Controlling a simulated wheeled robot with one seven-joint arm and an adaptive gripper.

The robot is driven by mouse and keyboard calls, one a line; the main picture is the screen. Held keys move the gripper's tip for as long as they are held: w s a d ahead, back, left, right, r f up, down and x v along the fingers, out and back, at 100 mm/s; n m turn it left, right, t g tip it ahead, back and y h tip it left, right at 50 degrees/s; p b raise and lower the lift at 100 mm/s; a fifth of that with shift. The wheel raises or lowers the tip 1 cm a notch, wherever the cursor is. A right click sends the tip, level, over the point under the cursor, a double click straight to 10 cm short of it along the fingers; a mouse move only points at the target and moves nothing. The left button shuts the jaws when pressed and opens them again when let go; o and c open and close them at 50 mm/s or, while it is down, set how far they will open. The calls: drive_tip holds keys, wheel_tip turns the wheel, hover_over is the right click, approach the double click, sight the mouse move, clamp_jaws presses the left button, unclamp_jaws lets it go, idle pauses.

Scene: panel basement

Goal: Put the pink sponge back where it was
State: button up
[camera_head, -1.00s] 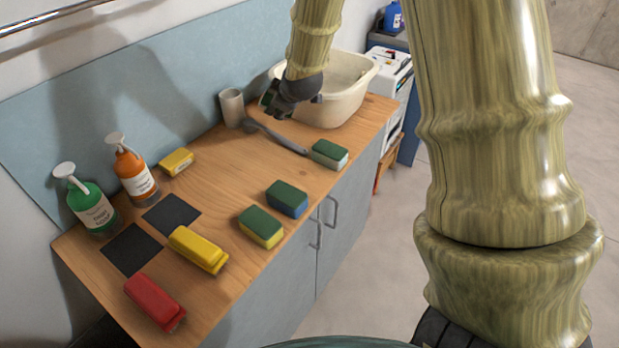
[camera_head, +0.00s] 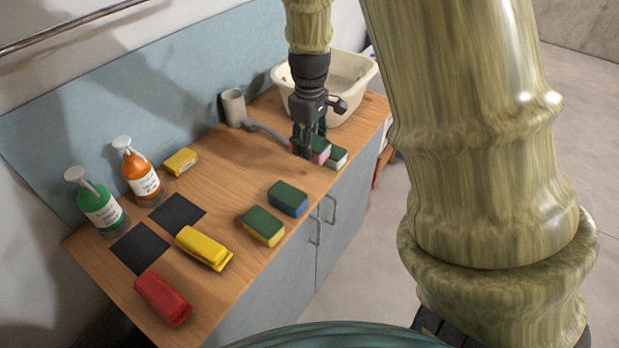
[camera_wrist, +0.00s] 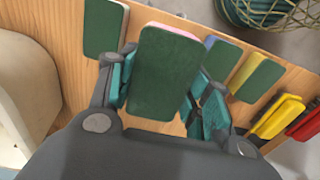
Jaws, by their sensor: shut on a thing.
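The pink sponge (camera_head: 321,151), with a dark green top, is in my gripper (camera_head: 308,150). In the wrist view its green face (camera_wrist: 165,75) fills the space between the fingers, with a thin pink edge at the top. My gripper points down over the counter, shut on the sponge. A green-topped sponge with a pale body (camera_head: 337,158) lies just right of it, and also shows in the wrist view (camera_wrist: 104,28). I cannot tell whether the pink sponge touches the counter; fingers hide part of it.
Green-topped blue (camera_head: 288,198) and yellow (camera_head: 263,226) sponges lie along the front edge, with bare wood between them and my gripper. A cream basin (camera_head: 362,75), grey cup (camera_head: 233,107) and dark-handled brush (camera_head: 266,133) are behind. Two pump bottles (camera_head: 137,175) stand left.

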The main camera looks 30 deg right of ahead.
drive_tip(key=shift+s+f, duration=0.15)
drive_tip(key=shift+f, duration=0.05)
drive_tip(key=shift+a+f+p, duration=0.1)
drive_tip(key=shift+f+p, duration=1.05)
drive_tip(key=shift+f, duration=3.65)
drive_tip(key=o, duration=0.9)
drive_tip(key=shift+f, duration=0.1)
drive_tip(key=shift+r+b, duration=1.1)
drive_tip(key=shift+r, duration=5.05)
